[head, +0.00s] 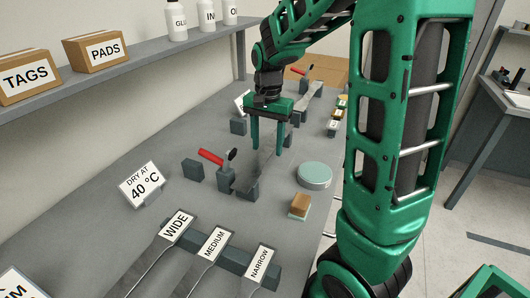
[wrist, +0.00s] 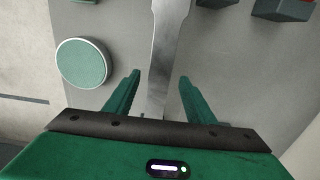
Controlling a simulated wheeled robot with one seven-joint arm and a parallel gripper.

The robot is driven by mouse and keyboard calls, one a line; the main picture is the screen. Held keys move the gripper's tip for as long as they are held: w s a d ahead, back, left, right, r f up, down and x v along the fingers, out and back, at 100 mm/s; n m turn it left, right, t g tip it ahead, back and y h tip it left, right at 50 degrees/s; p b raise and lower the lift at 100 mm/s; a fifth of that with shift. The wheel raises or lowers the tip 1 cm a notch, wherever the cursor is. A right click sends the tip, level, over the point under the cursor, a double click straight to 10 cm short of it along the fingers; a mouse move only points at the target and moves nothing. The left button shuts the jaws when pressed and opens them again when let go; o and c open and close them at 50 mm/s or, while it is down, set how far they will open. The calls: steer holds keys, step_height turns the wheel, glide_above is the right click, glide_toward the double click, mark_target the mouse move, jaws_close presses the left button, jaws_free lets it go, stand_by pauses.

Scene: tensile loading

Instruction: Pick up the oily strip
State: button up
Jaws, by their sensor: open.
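A grey metal strip (head: 265,168) lies on the bench beneath my gripper, its near end at a dark block (head: 247,190). In the wrist view the strip (wrist: 168,40) runs from the top edge down between my fingers, wide at the top and narrower below. I cannot make out for sure whether it is oily. My gripper (head: 267,148) is open, fingers pointing down. In the wrist view the gripper's fingers (wrist: 159,76) stand one on each side of the strip, with gaps. Another strip (head: 309,95) lies on blocks farther back.
A round green-topped tin (head: 314,174) and a tan-and-green block (head: 299,206) stand right of the strip. Labelled wide, medium and narrow strips (head: 200,270) lie in front. A shelf (head: 130,75) runs along the wall.

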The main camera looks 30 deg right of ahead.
jaws_close()
steer(key=shift+r, duration=0.1)
